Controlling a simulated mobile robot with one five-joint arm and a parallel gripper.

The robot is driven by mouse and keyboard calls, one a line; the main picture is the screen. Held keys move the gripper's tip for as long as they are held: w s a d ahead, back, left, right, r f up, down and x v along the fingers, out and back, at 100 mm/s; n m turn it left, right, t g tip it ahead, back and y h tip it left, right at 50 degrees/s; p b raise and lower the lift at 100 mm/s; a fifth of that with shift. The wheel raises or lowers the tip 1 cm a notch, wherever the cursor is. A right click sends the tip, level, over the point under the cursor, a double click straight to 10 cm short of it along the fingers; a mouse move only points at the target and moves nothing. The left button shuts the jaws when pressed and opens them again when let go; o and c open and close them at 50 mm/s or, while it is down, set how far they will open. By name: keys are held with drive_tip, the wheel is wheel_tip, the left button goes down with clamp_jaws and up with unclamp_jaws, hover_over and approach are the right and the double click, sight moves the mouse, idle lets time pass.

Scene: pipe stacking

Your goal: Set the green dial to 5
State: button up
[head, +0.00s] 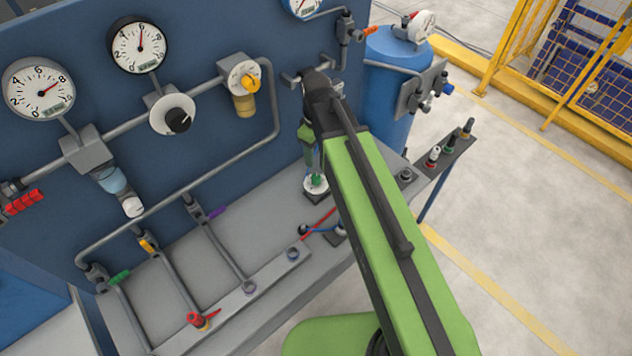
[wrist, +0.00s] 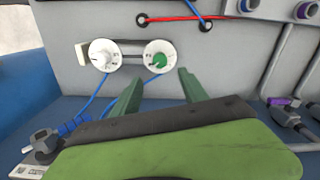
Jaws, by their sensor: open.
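The green dial (wrist: 159,60) has a green knob on a round white plate with small markings. In the wrist view it sits at the upper middle; its setting is too small to read surely. In the head view the green dial (head: 317,183) shows on the grey bench below my gripper (head: 309,158). In the wrist view my gripper (wrist: 160,77) is open and empty, with one green finger to each side below the dial. The fingertips look short of the knob, and I see no contact.
A second dial (wrist: 103,55), white-knobbed, sits close to the left of the green one. Red (wrist: 180,18) and blue wires run close by. Gauges (head: 140,45), valves and pipes cover the blue panel behind. A blue tank (head: 392,85) stands at the right.

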sight(316, 176)
wheel_tip(316, 176, down, 11)
drive_tip(key=b, duration=0.9)
drive_tip(key=shift+f+b, duration=0.15)
drive_tip(key=shift+b, duration=0.2)
clamp_jaws()
